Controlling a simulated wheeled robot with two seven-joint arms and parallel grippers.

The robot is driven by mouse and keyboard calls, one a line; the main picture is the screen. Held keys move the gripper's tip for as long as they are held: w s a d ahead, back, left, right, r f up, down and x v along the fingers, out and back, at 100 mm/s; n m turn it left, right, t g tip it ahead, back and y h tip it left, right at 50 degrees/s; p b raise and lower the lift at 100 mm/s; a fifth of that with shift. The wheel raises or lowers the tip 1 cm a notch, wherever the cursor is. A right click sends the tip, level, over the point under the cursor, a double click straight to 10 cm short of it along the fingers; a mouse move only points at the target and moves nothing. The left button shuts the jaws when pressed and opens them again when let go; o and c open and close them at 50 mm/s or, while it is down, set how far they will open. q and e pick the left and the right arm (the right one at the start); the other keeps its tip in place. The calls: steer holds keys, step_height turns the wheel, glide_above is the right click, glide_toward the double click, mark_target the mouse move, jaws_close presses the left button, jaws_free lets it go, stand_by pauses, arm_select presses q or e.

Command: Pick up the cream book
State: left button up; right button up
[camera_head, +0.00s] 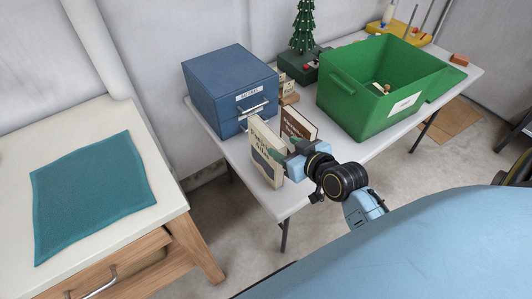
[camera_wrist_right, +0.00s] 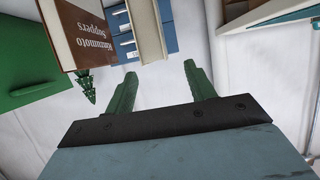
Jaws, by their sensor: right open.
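The cream book (camera_head: 262,150) stands upright near the front edge of the folding table, its cover with dark lettering facing forward. In the right wrist view the cream book (camera_wrist_right: 148,30) shows edge-on, ahead of the fingertips and within the gap between them, closer to the left finger. My right gripper (camera_head: 280,159) is at the book's right side in the head view. In the wrist view its green fingers (camera_wrist_right: 160,70) are apart with nothing between them. Whether a finger touches the book cannot be told. My left gripper is not in view.
A brown book (camera_head: 298,124) stands close behind the cream one. A blue drawer box (camera_head: 215,85), a green crate (camera_head: 345,92) and a small tree (camera_head: 303,28) are on the table. A wooden cabinet with a teal cloth (camera_head: 95,190) stands at left, across a floor gap.

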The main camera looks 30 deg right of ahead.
mark_target(272, 137)
steer(key=shift+x, duration=1.15)
steer(key=x, duration=0.5)
steer(key=shift+w+d+r, duration=0.15)
steer(key=shift+w+d, duration=0.05)
steer(key=shift+w, duration=0.2)
jaws_close()
steer(key=shift+r, duration=0.1)
